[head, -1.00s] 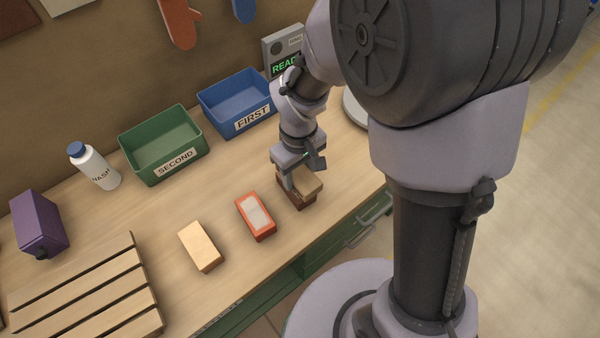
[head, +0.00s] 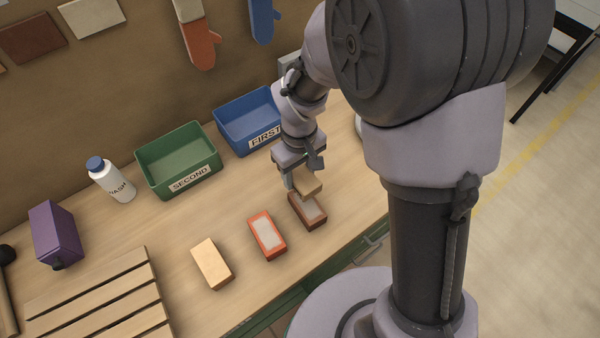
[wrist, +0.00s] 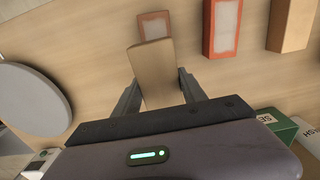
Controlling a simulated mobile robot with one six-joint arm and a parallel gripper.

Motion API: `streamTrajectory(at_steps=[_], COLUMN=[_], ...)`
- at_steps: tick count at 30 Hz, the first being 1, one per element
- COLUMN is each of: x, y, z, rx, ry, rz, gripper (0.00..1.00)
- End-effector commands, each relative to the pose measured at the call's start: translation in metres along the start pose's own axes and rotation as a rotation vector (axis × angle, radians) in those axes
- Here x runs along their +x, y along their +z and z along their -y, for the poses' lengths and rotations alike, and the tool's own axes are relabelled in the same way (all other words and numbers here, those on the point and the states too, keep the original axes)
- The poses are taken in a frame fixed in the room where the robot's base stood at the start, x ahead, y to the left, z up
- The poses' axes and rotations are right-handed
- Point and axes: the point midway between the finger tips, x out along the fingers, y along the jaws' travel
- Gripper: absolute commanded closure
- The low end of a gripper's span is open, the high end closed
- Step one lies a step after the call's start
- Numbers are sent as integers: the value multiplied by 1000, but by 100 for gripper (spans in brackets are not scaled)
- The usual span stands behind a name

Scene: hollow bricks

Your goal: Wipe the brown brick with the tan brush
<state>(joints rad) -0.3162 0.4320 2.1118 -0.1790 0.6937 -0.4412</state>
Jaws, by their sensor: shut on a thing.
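The brown brick (head: 314,215) lies on the bench with a pale top face showing. In the wrist view its far end (wrist: 153,24) shows just beyond the brush. The tan brush (head: 307,187) is a plain tan block, held over the back part of the brown brick; it also shows in the wrist view (wrist: 156,72). My gripper (head: 294,180) is shut on the brush, with one finger on each side in the wrist view (wrist: 160,88). I cannot tell whether the brush touches the brick.
An orange brick (head: 267,242) and a light tan brick (head: 212,270) lie to the left. Behind stand a green bin (head: 190,184) marked SECOND, a blue bin (head: 231,131) marked FIRST, and a white bottle (head: 115,182). A purple box (head: 57,235) and slatted rack (head: 90,290) are farther left.

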Motion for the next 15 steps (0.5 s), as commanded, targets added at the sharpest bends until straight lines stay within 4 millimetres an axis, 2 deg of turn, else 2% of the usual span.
streamTrajectory(at_steps=[1,9,15], x=[-8,-32,-40], y=[-1,-4,-6], z=[0,0,0], rx=[1,4,6], ry=[0,0,0], rz=[0,0,0], gripper=[95,95,95])
